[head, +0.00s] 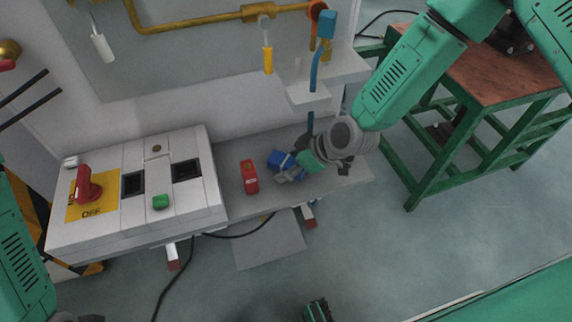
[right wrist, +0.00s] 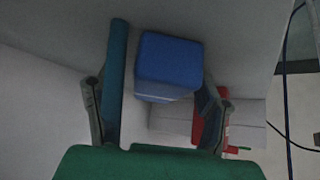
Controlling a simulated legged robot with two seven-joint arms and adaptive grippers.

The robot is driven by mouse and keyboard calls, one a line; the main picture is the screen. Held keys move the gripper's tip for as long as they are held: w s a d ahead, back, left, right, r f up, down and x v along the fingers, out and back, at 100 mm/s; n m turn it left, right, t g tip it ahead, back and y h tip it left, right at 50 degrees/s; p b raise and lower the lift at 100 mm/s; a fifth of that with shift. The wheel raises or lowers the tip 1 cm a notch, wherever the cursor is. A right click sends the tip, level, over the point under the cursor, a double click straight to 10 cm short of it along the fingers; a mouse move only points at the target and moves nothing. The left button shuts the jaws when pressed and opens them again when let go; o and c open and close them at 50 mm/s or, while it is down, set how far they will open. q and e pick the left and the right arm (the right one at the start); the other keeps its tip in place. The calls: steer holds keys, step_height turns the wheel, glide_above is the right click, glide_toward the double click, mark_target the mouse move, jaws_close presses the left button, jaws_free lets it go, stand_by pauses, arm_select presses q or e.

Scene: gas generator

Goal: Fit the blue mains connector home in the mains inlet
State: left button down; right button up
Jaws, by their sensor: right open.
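The blue mains connector (head: 281,160) is at the back of the grey shelf, right of the control box. In the right wrist view the connector (right wrist: 168,66) is a blue block with a paler lower end. My right gripper (head: 287,173) is open at the connector, with its fingers on either side of it in the wrist view (right wrist: 158,112). Contact cannot be told. Two dark square openings, a left one (head: 132,184) and a right one (head: 187,170), are in the control box; which is the mains inlet, if either, is unclear.
A red object (head: 249,176) stands between the control box (head: 140,222) and the connector. The box carries a red rotary switch (head: 88,186) and green button (head: 160,201). A blue hanging pipe (head: 314,78) and small ledge (head: 307,96) are close to my right arm.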

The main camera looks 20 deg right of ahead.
steer(key=shift+d+f, duration=0.1)
steer(key=shift+d, duration=0.2)
steer(key=c, duration=1.4)
arm_select(q)
steer(key=shift+d+r, duration=0.1)
steer(key=shift+d, duration=0.05)
arm_select(e)
steer(key=shift+a, duration=0.2)
steer(key=shift+a, duration=0.15)
steer(key=shift+s, duration=0.15)
